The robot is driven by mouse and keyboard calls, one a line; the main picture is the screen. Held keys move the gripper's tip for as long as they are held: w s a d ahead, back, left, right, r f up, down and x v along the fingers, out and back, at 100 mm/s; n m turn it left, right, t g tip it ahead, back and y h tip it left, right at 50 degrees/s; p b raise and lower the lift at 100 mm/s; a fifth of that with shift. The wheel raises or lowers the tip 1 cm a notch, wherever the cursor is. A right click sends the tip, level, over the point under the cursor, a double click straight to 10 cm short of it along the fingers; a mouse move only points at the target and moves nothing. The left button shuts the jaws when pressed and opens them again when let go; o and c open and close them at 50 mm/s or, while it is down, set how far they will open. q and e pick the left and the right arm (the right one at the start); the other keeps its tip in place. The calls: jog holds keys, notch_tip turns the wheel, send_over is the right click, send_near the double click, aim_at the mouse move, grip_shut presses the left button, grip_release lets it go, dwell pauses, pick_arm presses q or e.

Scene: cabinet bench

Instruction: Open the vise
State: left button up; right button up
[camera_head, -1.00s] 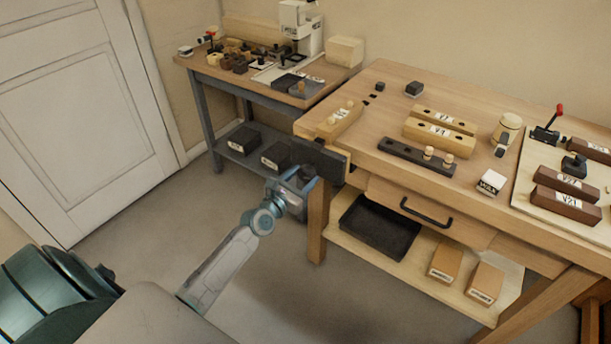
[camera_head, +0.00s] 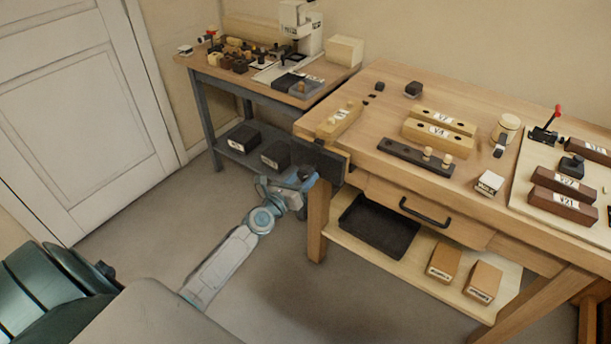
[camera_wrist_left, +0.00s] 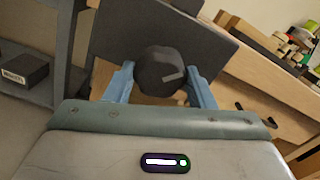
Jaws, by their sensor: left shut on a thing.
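The vise (camera_head: 326,165) is on the left front corner of the wooden workbench. Its dark grey jaw plate faces me and also fills the top of the left wrist view (camera_wrist_left: 197,32). My left gripper (camera_head: 303,181) is at the vise front. In the left wrist view its blue fingers (camera_wrist_left: 160,84) are closed on the knob from both sides. The gap between the vise jaws is too hard to see to judge. My right gripper is not in view.
The workbench (camera_head: 385,105) holds wooden blocks, a dark rail (camera_head: 415,157) and a board of brown blocks. A drawer (camera_head: 430,213) and a lower shelf with a black tray (camera_head: 378,226) are right of the vise. A side table (camera_head: 300,97) stands behind. The floor left is clear.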

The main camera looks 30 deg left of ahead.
pick_arm(q)
jog(key=shift+f, duration=0.1)
jog(key=n, duration=0.2)
jog(key=shift+n, duration=0.4)
jog(key=o, duration=0.8)
jog(key=shift+o, duration=0.2)
jog(key=shift+s, duration=0.2)
jog(key=shift+s+a, duration=0.1)
jog(key=shift+s, duration=0.85)
jog(key=s, duration=0.4)
jog(key=shift+s+a, duration=0.15)
jog(key=shift+s, duration=0.25)
